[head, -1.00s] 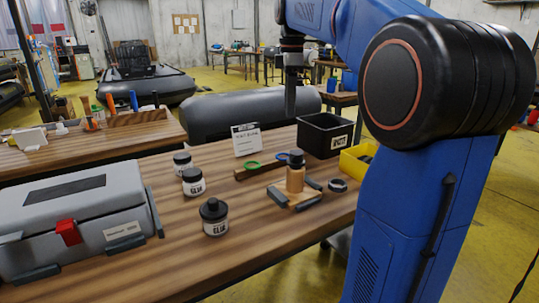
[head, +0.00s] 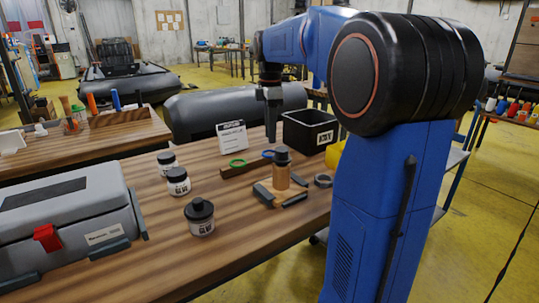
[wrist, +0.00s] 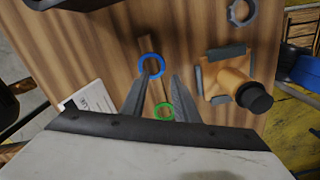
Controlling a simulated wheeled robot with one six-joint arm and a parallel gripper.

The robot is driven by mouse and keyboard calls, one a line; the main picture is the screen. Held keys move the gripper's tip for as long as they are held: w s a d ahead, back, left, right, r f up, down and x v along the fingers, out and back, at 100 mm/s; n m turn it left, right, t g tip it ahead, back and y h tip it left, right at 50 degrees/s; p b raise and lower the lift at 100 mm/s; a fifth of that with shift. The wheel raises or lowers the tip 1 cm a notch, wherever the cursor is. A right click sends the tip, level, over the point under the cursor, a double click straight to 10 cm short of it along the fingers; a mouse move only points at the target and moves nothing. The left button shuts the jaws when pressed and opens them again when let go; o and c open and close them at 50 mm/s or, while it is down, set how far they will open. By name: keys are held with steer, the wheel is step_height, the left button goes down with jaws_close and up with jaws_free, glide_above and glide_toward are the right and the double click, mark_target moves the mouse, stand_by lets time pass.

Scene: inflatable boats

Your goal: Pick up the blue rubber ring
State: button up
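The blue rubber ring (head: 268,154) lies at the far end of a dark wooden strip (head: 232,171) on the workbench; its front is partly covered by a dark cylinder in the head view. In the wrist view the blue ring (wrist: 161,66) shows just beyond the fingertips, roughly between them. My gripper (head: 271,140) points down above the ring. In the wrist view my gripper (wrist: 159,78) has its fingers apart with nothing held. Whether the tips touch the ring cannot be told. A green ring (wrist: 156,112) lies on the same strip, between the fingers nearer the palm.
A wooden block with a dark-capped cylinder (head: 281,176) and a grey ring (head: 322,181) stand near the strip. A black bin (head: 310,132), a white card (head: 231,137), glue jars (head: 200,218) and a grey toolbox (head: 65,225) surround it. Bare bench lies in front.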

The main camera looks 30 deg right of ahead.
mark_target(271, 156)
steer(key=shift+s+f, duration=0.15)
steer(key=shift+f, duration=1.35)
steer(key=shift+s+f, duration=0.1)
steer(key=shift+f, duration=1.35)
jaws_close()
